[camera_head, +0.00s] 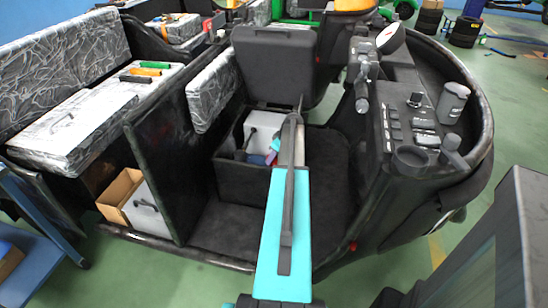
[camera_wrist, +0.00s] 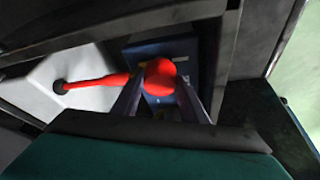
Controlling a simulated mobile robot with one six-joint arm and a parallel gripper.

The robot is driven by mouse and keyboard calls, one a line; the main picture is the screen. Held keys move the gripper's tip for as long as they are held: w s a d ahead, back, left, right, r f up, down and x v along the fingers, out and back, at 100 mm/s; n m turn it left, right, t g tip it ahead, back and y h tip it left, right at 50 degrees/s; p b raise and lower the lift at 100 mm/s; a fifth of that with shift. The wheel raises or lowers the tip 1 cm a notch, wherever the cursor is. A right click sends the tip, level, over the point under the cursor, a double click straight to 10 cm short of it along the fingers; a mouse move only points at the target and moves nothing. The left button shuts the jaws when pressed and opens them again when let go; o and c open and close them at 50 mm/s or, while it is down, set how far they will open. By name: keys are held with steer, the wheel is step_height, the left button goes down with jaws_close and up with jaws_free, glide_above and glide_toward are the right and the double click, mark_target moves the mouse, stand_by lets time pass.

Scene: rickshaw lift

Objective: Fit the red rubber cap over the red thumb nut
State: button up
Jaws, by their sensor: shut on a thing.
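In the wrist view, a rounded red piece, which looks like the red rubber cap (camera_wrist: 159,78), sits between the fingers of my gripper (camera_wrist: 158,98). The gripper is shut on it. A narrow red strip (camera_wrist: 98,83) runs left from the cap to a black round spot on a white surface. I cannot make out the red thumb nut; it may be hidden under or behind the cap. In the head view, my gripper (camera_head: 262,159) is low inside the open compartment, largely behind my arm, with a small red patch (camera_head: 276,145) beside it.
A white box (camera_head: 263,128) stands in the black open compartment (camera_head: 226,172), whose walls are close around my gripper. The raised seat (camera_head: 275,62) is behind it. A dark partition (camera_head: 165,145) stands to the left and the dashboard (camera_head: 430,120) to the right.

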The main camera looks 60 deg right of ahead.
steer(key=shift+f, duration=0.2)
steer(key=o, duration=1.1)
steer(key=shift+r, duration=0.1)
steer(key=v, duration=1.3)
steer(key=shift+s+r+b, duration=0.15)
steer(key=shift+r+b, duration=0.15)
steer(key=shift+b, duration=0.15)
